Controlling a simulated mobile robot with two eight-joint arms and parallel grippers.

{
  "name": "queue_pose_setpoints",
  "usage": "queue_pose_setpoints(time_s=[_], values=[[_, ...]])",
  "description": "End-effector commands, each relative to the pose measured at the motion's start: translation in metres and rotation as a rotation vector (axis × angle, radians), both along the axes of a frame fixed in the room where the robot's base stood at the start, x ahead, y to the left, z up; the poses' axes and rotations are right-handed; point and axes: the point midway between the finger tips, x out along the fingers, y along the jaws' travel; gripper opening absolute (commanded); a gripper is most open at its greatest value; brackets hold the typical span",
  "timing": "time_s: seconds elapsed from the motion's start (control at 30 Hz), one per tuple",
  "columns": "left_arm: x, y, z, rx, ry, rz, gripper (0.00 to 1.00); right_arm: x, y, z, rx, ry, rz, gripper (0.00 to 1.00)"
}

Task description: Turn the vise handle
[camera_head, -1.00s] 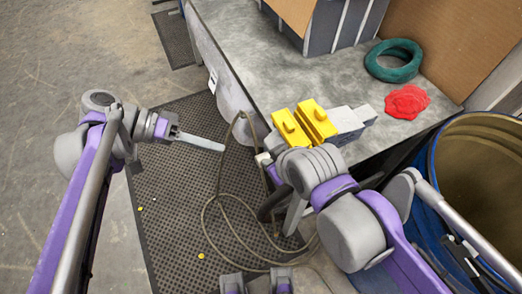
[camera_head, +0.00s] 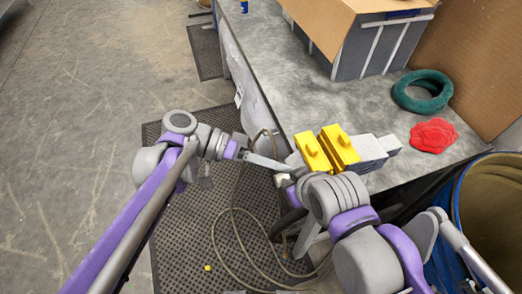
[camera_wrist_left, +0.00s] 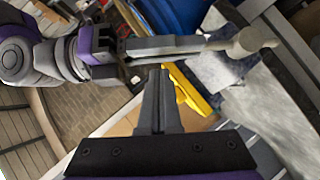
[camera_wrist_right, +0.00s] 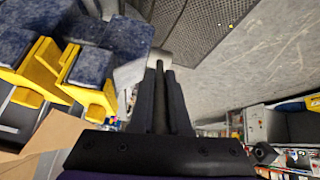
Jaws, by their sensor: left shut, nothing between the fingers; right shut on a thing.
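The grey vise (camera_head: 368,150) with two yellow jaw blocks (camera_head: 338,147) sits at the bench corner; it also shows in the right wrist view (camera_wrist_right: 100,62). The pale, round-ended vise handle part (camera_wrist_left: 255,38) shows at my right fingertips. My right gripper (camera_wrist_right: 161,70) is shut on the handle at the vise's front; in the head view my right wrist largely hides this grip. My left gripper (camera_head: 288,168) is shut and empty, its tips close to the vise's front end. In the left wrist view its fingers (camera_wrist_left: 157,75) point past my right gripper; I cannot tell whether they touch anything.
The grey bench (camera_head: 285,80) holds a green ring (camera_head: 423,106), a red lump (camera_head: 434,134) and a grey box with cardboard (camera_head: 375,45). A blue barrel (camera_head: 468,200) stands at right. A hose (camera_head: 236,235) lies on the black mat (camera_head: 190,240).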

Motion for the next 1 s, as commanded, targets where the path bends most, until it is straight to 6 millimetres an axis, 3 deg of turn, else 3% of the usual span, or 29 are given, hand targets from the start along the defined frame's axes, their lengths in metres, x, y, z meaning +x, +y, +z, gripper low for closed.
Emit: queue_pose_setpoints(time_s=[0.97,1.0], values=[[-0.028,-0.013,-0.02,0.023,-0.055,-0.011,0.0,0.002,0.001,0.002,0.003,-0.006,-0.001,0.0],[-0.029,-0.014,-0.02,0.024,-0.055,-0.012,0.0,0.002,0.001,0.002,0.003,-0.006,-0.001,0.17]])
